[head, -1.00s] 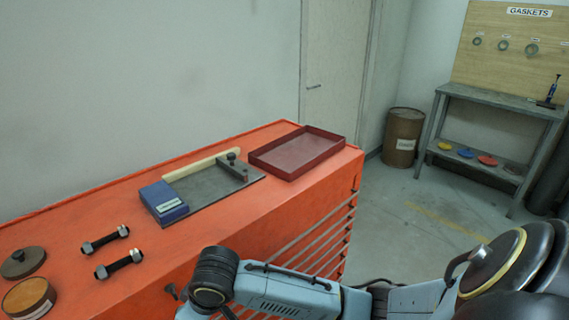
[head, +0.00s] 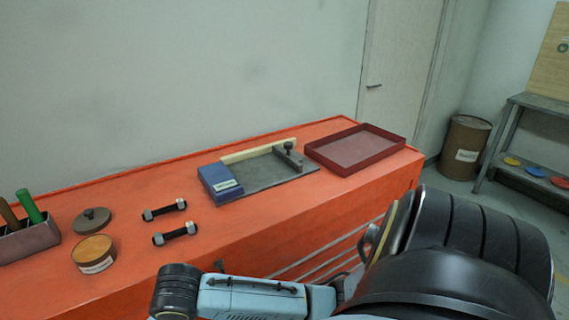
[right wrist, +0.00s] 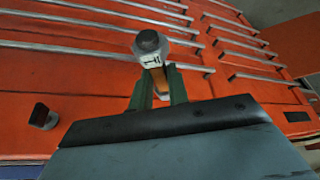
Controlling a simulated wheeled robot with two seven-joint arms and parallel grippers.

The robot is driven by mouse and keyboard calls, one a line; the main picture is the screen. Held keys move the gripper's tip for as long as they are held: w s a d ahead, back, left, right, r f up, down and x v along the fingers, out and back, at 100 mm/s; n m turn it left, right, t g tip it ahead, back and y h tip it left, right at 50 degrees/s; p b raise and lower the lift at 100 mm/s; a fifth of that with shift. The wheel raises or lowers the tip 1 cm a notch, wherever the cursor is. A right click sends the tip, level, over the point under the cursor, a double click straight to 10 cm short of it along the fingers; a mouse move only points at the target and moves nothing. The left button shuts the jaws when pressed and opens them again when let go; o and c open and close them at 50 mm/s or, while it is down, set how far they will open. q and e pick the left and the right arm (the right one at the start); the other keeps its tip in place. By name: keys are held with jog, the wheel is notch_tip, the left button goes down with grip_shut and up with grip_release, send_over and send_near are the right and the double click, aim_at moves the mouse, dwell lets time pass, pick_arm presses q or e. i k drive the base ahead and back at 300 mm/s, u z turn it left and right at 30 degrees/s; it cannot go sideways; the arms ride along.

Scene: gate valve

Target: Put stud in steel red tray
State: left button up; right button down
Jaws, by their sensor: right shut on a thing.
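A red tray with a grey floor (head: 356,147) lies empty at the far right end of the orange cabinet top. Two dark studs with steel nuts, one behind (head: 165,210) and one in front (head: 175,233), lie on the cabinet top left of the tray. In the right wrist view my right gripper's green fingers (right wrist: 159,92) are shut on what looks like another stud (right wrist: 150,46), with a grey nut-like end and a white label. Orange drawer fronts are behind it. The head view shows my right arm but not its fingertips. My left gripper is not in view.
A grey plate (head: 264,174) with a blue block (head: 220,182) sits between studs and tray. A round tin (head: 94,255), a dark lid (head: 92,221) and a holder with handles (head: 30,240) stand at left. Drawer handles (right wrist: 236,45) run along the cabinet front.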

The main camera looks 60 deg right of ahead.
aim_at(356, 151)
jog(key=u, duration=1.85)
jog(key=k, duration=2.7)
jog(key=z, duration=2.25)
